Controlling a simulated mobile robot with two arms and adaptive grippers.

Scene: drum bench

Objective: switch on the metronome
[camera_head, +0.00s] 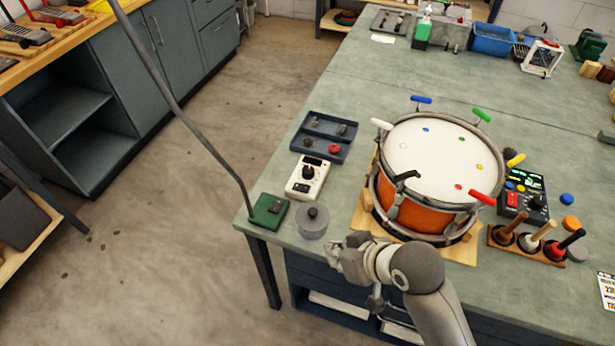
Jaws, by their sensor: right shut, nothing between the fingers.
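A small white box (307,178) with a round black knob and a dark panel at its upper end stands left of the drum; it looks like the metronome. Whether it is on is too small to tell. My right gripper (338,252) is shut and empty. In the picture it is below and right of the white box, near the table's front edge, apart from the box. My left gripper is not in view.
An orange drum (408,208) with coloured tuning handles stands on a wooden base. A grey lidded pot (312,222) and a green lamp base (269,211) flank the near-left corner. A blue tray (324,136) lies behind the box. A dark button unit (524,192) stands right of the drum.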

